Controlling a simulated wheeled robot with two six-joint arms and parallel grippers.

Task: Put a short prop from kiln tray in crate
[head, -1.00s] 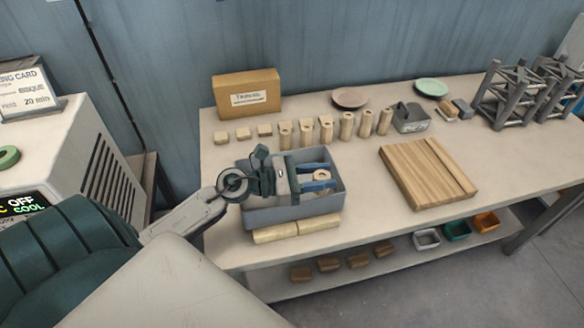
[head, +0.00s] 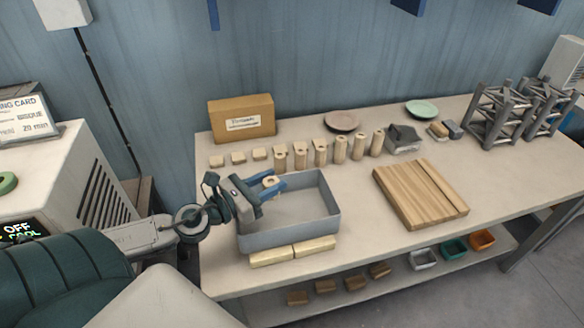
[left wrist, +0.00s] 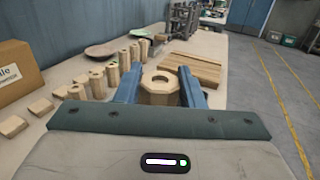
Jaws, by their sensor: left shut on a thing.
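A short beige prop (head: 271,181) with a round hole in its top is held between the blue fingers of my left gripper (head: 279,184). It also shows in the left wrist view (left wrist: 158,82), upright between both fingers. The gripper is shut on it and holds it above the left back part of a grey open bin (head: 290,236). The bin's visible floor is bare; the gripper hides its left part. I cannot tell from any marking whether this bin is the kiln tray or the crate. My right gripper is not in view.
Behind the bin stand a row of taller props (head: 320,153), several low blocks (head: 238,158) and a cardboard box (head: 242,118). A wooden board (head: 419,194) lies to the right, with bare table between.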

